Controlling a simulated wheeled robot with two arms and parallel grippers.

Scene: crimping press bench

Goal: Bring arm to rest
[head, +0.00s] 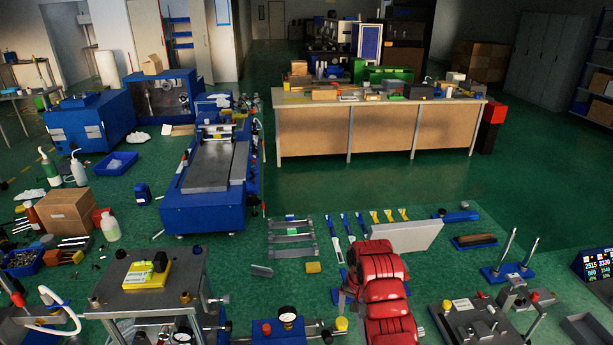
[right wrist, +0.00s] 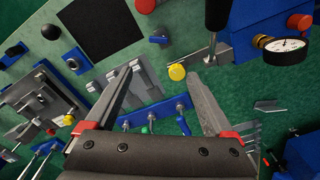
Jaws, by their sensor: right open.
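My red right arm reaches up from the bottom of the head view, right of centre, over the green bench. Its gripper (head: 346,280) is partly hidden there by the arm. In the right wrist view the two fingers of the right gripper (right wrist: 160,78) stand wide apart with nothing between their tips. Tools and a yellow knob (right wrist: 177,72) show beyond the fingers; I cannot tell how far below they are. My left gripper is not in either view.
A blue machine (head: 203,207) stands left of centre. A metal press plate with a yellow block (head: 147,274) is at lower left. Two upright rods on a blue base (head: 510,273) stand right. Green bench surface is bare around the yellow piece (head: 313,267).

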